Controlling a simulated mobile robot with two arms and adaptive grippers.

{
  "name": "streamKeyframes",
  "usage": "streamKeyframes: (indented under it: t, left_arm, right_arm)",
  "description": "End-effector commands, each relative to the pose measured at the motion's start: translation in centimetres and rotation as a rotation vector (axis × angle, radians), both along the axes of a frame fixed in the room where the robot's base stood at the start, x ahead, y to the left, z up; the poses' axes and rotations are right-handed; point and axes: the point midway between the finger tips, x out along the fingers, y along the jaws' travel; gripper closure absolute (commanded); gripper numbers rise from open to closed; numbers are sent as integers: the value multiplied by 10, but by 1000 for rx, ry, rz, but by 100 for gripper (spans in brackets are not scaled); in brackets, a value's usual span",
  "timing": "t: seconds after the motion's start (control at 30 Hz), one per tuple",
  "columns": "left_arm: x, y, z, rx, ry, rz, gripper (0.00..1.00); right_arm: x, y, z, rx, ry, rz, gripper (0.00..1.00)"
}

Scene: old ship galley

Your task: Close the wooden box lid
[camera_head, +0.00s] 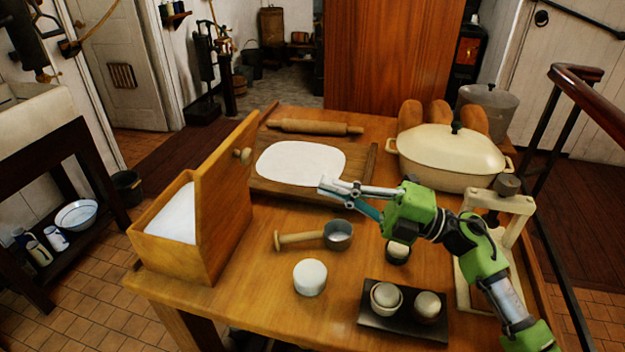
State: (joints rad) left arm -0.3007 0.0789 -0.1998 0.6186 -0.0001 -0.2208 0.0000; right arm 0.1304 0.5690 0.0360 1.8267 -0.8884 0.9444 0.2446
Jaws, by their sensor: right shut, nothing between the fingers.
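The wooden box (180,256) stands at the left end of the wooden table and holds something white, like flour. Its lid (226,185) stands up, open, along the box's right side, with a round wooden knob (243,155) on the face toward the table's middle. My right gripper (322,188) comes in from the right on a green arm. It is shut and empty, above the front right edge of the dough board, well to the right of the lid and apart from it. My left gripper is not in view.
Rolled dough (300,162) lies on a board with a rolling pin (315,127) behind it. A long-handled cup (337,235), a white round pot (310,277) and a dark tray (372,322) with small pots stand in front. A cream casserole (450,155) stands at the right.

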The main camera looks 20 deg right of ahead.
Motion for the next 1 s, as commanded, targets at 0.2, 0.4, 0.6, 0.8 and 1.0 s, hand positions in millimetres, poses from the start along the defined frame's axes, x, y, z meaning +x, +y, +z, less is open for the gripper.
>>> streamKeyframes:
  t: [0.2,0.4,0.6,0.8,1.0]
  left_arm:
    - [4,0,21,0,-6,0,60]
    - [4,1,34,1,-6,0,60]
    - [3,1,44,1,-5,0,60]
    - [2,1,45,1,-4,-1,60]
    - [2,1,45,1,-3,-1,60]
  right_arm:
    - [20,40,20,4,-2,1,100]
    - [37,76,30,4,-1,2,100]
    - [49,99,35,3,1,1,100]
    - [53,106,35,0,-1,0,100]
    - [53,107,34,0,-1,0,100]
